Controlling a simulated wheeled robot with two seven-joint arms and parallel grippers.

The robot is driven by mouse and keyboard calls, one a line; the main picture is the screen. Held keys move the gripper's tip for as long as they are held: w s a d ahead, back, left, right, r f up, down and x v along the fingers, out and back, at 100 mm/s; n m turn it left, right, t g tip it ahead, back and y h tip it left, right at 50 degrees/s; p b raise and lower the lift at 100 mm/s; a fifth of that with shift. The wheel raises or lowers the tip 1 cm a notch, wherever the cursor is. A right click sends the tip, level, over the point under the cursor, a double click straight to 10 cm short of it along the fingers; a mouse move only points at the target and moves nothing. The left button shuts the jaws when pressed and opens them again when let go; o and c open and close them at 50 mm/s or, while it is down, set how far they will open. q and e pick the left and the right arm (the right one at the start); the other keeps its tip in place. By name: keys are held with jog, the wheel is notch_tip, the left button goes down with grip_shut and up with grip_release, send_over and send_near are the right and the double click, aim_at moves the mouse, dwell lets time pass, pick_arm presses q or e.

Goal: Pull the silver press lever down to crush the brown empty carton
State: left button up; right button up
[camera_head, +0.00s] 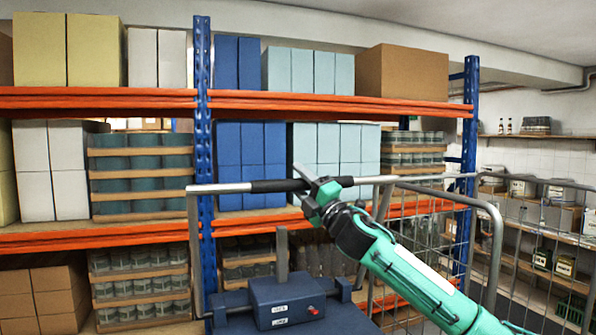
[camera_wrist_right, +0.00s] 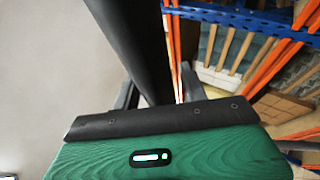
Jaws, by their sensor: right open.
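The press lever (camera_head: 230,187) is a silver frame with a level crossbar and a black grip sleeve, standing above the dark blue press body (camera_head: 285,300). My right gripper (camera_head: 309,184) is open at the black sleeve, with its fingers about the bar. The black sleeve also shows large in the right wrist view (camera_wrist_right: 130,42), running close in front of the gripper. I cannot tell whether the fingers touch it. No carton shows in the press; its inside is out of sight. My left gripper is not in view.
Orange and blue racks (camera_head: 203,140) with boxes and jar trays stand behind the press. A large brown box (camera_head: 402,73) sits on the top shelf. A wire mesh cage (camera_head: 540,235) stands at right, close to my right arm.

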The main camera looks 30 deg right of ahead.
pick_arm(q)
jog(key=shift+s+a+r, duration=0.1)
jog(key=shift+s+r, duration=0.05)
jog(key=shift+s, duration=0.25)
pick_arm(e)
jog(key=shift+w+r, duration=0.2)
jog(key=shift+c, duration=0.4)
grip_shut()
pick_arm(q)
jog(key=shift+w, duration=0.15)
pick_arm(e)
jog(key=shift+a+f, duration=0.1)
